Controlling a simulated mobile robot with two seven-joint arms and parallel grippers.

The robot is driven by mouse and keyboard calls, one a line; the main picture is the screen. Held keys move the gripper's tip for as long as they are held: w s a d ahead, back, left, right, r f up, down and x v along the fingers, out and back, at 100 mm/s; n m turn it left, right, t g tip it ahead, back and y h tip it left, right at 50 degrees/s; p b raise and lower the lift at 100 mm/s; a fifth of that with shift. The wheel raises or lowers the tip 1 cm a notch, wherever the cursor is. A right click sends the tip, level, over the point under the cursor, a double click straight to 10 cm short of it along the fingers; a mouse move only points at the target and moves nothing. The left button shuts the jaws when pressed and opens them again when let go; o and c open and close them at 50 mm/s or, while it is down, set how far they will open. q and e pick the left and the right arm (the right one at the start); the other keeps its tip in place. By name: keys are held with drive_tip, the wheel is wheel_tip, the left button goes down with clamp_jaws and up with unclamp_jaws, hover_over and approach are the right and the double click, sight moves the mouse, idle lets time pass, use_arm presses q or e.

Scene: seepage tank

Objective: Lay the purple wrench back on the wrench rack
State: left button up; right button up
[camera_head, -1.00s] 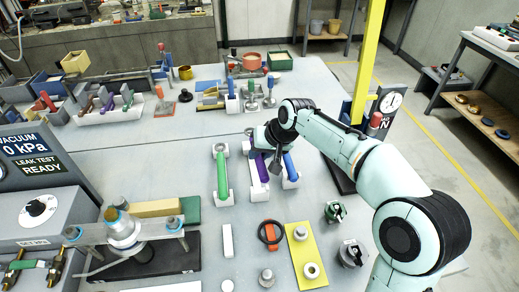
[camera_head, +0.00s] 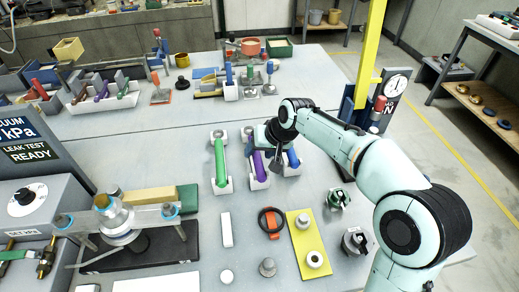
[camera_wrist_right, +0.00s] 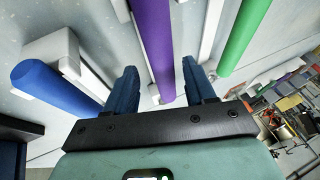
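The purple wrench (camera_head: 259,165) lies along the middle white holder of the wrench rack (camera_head: 259,184), between a green wrench (camera_head: 219,162) and a blue wrench (camera_head: 292,160). My right gripper (camera_head: 271,172) is over the rack at the purple wrench and partly hides it. In the right wrist view my two blue fingers (camera_wrist_right: 160,88) stand apart, and the purple wrench (camera_wrist_right: 151,40) runs between them with a gap on each side. The blue wrench (camera_wrist_right: 52,88) is at left there and the green wrench (camera_wrist_right: 244,35) at right. My left gripper is not seen.
A yellow plate (camera_head: 308,245) with round parts and a black ring (camera_head: 271,220) lie in front of the rack. A dial gauge (camera_head: 397,84) stands beside a yellow post at right. A tray with other wrenches (camera_head: 103,95) is at far left.

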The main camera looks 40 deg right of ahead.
drive_tip(key=shift+r, duration=0.1)
drive_tip(key=p+v, duration=0.2)
drive_tip(key=v, duration=1.1)
drive_tip(key=shift+s+p, duration=0.15)
drive_tip(key=shift+p, duration=0.15)
